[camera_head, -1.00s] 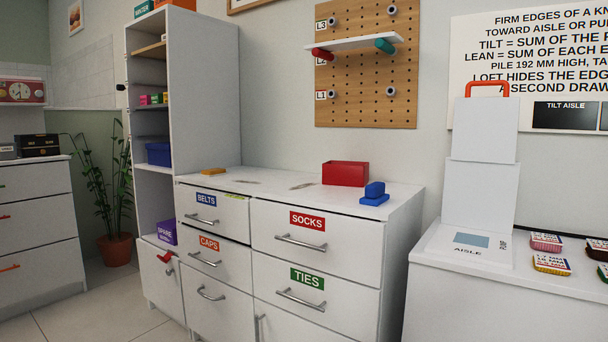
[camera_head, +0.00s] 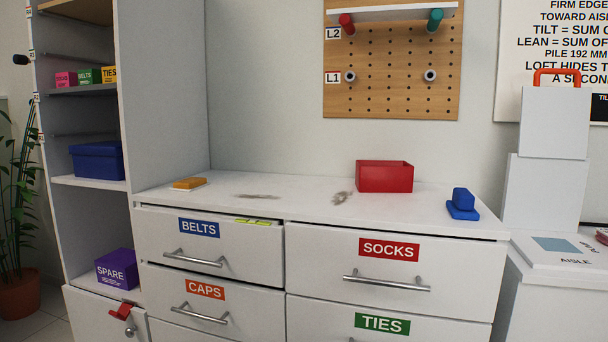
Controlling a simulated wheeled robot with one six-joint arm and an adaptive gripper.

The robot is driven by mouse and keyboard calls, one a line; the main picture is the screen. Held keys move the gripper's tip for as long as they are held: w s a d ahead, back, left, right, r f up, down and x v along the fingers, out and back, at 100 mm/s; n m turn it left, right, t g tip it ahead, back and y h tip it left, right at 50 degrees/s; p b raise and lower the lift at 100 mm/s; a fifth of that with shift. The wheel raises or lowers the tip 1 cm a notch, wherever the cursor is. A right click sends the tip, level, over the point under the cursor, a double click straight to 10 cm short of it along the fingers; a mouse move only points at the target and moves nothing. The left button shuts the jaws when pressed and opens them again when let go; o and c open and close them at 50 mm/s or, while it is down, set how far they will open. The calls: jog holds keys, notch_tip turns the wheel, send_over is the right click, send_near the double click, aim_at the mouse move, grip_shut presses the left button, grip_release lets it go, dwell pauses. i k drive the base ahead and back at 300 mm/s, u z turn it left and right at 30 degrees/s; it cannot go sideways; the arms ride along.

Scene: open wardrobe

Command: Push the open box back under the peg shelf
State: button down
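The open red box (camera_head: 384,177) stands upright on the white dresser top (camera_head: 300,200), near its back edge. It looks empty, but its floor is hidden. The peg shelf is a white board (camera_head: 392,13) resting over a red peg (camera_head: 346,23) and a teal peg (camera_head: 436,21) on the wooden pegboard (camera_head: 391,85). The box is below the pegboard, somewhat forward of the wall. My gripper is not in view.
An orange item (camera_head: 189,183) lies at the left. Two grey smudges mark the top between. The tall shelf unit (camera_head: 165,90) bounds the left; white stacked boxes (camera_head: 545,190) stand right.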

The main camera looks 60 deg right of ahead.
aim_at(371, 176)
jog(key=i, duration=0.3)
jog(key=z, duration=2.65)
